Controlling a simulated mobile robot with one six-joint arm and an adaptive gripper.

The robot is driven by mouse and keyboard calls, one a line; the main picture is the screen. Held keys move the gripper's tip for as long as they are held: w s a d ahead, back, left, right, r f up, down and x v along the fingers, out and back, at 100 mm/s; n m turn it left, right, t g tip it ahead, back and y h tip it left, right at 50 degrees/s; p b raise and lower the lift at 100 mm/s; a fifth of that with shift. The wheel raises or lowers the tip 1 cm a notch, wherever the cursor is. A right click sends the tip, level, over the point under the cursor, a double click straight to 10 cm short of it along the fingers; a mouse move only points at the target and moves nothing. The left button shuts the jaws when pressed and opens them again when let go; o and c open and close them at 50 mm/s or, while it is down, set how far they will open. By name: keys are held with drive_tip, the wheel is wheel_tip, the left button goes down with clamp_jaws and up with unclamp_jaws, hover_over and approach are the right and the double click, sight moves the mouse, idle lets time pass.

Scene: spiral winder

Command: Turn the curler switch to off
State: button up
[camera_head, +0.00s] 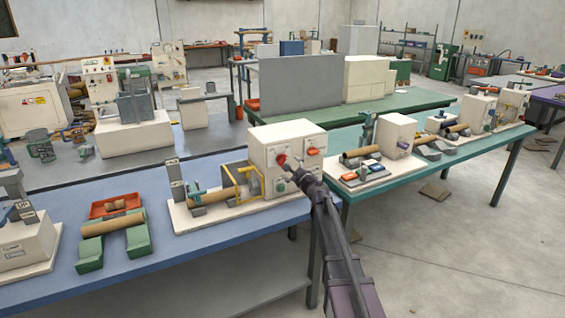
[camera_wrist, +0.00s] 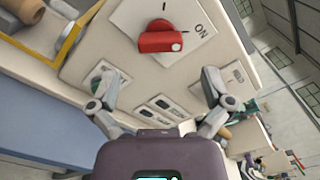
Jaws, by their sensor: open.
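The curler switch is likely the red rotary knob (camera_head: 281,159) on the front of the cream control box (camera_head: 261,143) on the spiral winder. In the wrist view the red knob (camera_wrist: 160,40) sits on a pale plate. Its white mark is at the right end, near the letters ON. My gripper (camera_head: 289,172) is in front of the box, close to the knob. In the wrist view my gripper (camera_wrist: 157,76) is open and empty, its fingers spread below the knob on both sides. I see no contact with the knob; the exact gap is unclear.
Another red switch (camera_head: 312,151) is on the same box. A yellow frame (camera_head: 247,184) and a brown tube (camera_head: 210,196) stand left of it. A blue table (camera_head: 190,255) carries the winder; a teal table (camera_head: 400,184) adjoins at right. Floor is open at lower right.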

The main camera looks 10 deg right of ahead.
sight(284, 162)
drive_tip(key=shift+x, duration=2.95)
